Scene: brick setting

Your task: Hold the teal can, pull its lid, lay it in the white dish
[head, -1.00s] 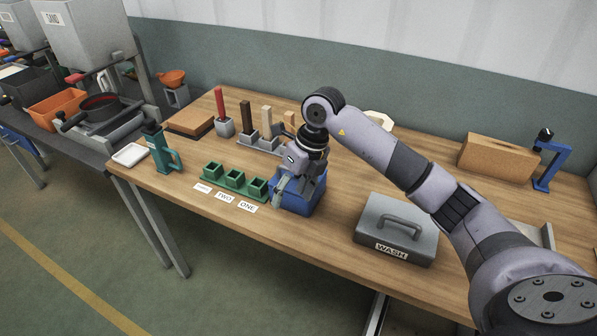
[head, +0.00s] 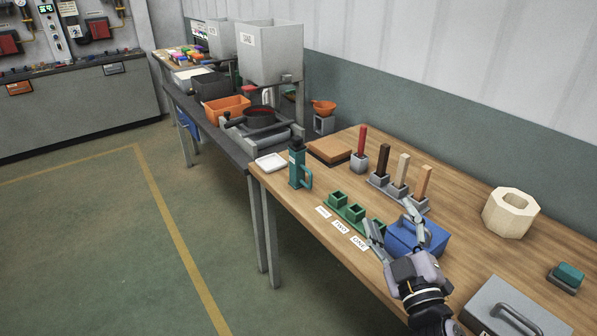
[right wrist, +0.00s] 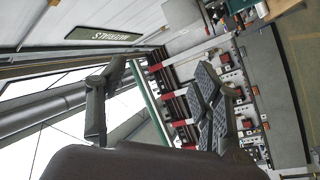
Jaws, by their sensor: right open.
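The teal can (head: 300,176) stands upright near the left end of the wooden bench, its handle on the right side and a dark lid (head: 296,145) on top. The white dish (head: 270,162) lies just left of it at the bench corner and looks empty. My right gripper (head: 392,222) is open and empty, by the blue box and well right of the can. In the right wrist view its two fingers (right wrist: 155,105) are spread with nothing between them. My left gripper is not in view.
A green socketed block (head: 352,212) with labels lies between can and gripper. The blue box (head: 425,240) is beside my right gripper. Upright coloured bars (head: 384,163) stand behind. A grey lidded box (head: 512,312) is at lower right. A dark side bench stands beyond the dish.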

